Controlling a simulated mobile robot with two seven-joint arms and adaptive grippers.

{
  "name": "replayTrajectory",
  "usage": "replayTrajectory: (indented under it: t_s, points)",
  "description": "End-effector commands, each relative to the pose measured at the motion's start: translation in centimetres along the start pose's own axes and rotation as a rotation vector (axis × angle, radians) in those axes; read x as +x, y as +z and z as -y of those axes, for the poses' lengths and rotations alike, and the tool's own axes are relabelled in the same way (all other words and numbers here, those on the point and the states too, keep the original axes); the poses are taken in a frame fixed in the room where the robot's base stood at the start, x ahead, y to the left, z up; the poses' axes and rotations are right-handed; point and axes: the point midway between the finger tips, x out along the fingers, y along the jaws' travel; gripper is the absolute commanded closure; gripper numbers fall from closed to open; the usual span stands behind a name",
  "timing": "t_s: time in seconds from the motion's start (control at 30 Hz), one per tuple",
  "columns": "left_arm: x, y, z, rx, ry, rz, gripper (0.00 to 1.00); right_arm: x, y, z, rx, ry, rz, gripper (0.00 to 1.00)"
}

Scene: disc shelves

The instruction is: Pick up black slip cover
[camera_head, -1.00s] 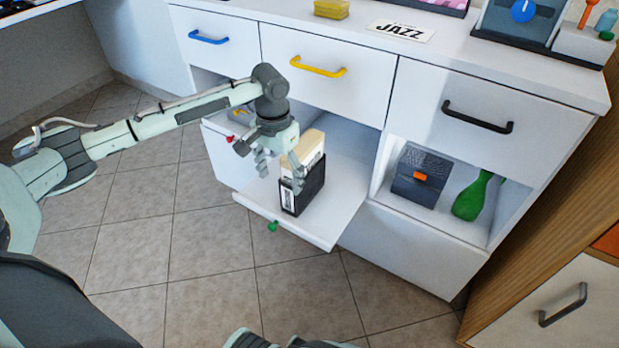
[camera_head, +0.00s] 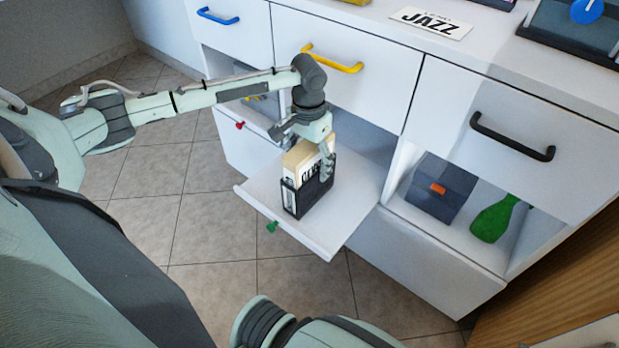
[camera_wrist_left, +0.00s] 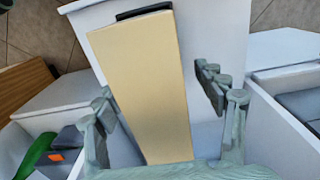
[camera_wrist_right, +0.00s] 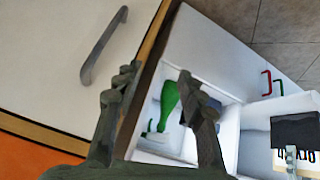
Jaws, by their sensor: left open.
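The black slip cover (camera_head: 316,190) stands upright on the white pull-out shelf, with a cream block of records or sleeves (camera_head: 309,155) sticking out of its top. My left gripper (camera_head: 308,150) is open right above it, its fingers at the two sides of the cream block. In the left wrist view the cream block (camera_wrist_left: 150,80) lies between the open fingers, and a black edge of the cover (camera_wrist_left: 144,13) shows at its far end. My right gripper (camera_wrist_right: 160,90) is open and empty, away from the cover; the cover also shows in the right wrist view (camera_wrist_right: 296,130).
The pull-out shelf (camera_head: 345,210) has bare room right of the cover. A green knob (camera_head: 272,227) sits at the shelf front.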

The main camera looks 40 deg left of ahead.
Motion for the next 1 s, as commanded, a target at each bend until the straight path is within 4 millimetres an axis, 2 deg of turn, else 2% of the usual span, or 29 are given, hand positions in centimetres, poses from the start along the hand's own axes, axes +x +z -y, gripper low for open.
replayTrajectory:
  t_s: [0.1, 0.2, 0.5, 1.0]
  points:
    - [1.8, 0.0, -0.1, 0.0, -0.001, 0.001, 0.29, 0.3, -1.7, 0.9, -0.001, -0.019, -0.081, 0.6]
    - [2.7, 0.0, -0.1, 0.001, -0.001, -0.001, 0.29, 0.2, -2.8, 1.4, -0.002, -0.029, -0.126, 0.6]
    - [3.0, 0.0, 0.0, 0.001, -0.001, -0.001, 0.29, 0.1, -3.3, 1.6, -0.002, -0.034, -0.148, 0.6]
    - [3.0, 0.0, 0.0, 0.0, -0.001, -0.001, 0.9, 0.1, -3.2, 1.6, -0.002, -0.033, -0.146, 0.6]
